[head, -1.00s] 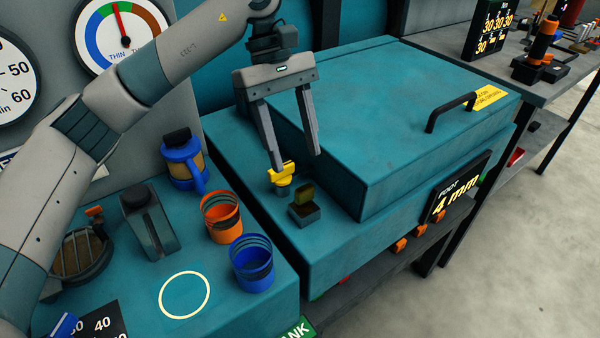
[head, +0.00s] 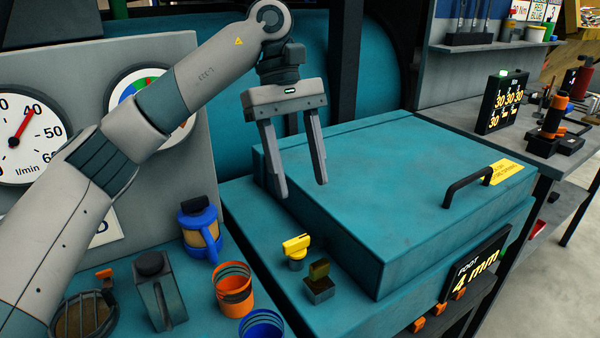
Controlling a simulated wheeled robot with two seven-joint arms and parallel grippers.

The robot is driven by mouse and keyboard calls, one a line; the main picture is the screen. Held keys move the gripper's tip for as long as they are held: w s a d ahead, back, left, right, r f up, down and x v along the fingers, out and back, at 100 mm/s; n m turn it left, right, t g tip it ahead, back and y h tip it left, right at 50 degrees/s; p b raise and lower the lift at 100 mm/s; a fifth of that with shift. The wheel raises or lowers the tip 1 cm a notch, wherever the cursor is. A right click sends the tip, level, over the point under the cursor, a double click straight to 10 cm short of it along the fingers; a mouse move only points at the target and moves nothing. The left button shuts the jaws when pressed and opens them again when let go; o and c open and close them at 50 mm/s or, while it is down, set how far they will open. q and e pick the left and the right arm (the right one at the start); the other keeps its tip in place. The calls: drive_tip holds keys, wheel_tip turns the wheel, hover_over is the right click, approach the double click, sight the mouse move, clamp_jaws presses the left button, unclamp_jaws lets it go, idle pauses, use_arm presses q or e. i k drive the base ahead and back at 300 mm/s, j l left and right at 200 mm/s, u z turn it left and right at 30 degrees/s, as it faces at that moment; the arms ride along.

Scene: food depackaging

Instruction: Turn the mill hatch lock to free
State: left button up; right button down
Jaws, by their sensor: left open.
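The teal mill hatch (head: 400,190) is shut and has a black bar handle (head: 467,186) on its top. A yellow turn knob (head: 296,246), which looks like the hatch lock, stands on the teal ledge at the hatch's near left corner. A small dark block with an olive top (head: 319,283) sits just beside it. My left gripper (head: 303,190) is open and empty, its fingers pointing down above and behind the knob, apart from it. I cannot read any lock marking. My right gripper is out of view.
A blue jug (head: 200,232), an orange cup (head: 234,288), a blue cup (head: 262,325) and a grey upright holder (head: 160,293) stand left of the hatch. A "4 mm" sign (head: 474,265) is on the front.

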sight(295, 249)
drive_tip(key=k+l, duration=0.15)
drive_tip(key=l, duration=0.25)
drive_tip(key=k+l, duration=0.15)
drive_tip(key=l, duration=0.2)
drive_tip(key=k+l, duration=0.15)
drive_tip(key=l, duration=0.25)
drive_tip(key=k+l, duration=0.15)
drive_tip(key=l, duration=0.25)
drive_tip(key=k+l, duration=0.2)
drive_tip(key=l, duration=0.2)
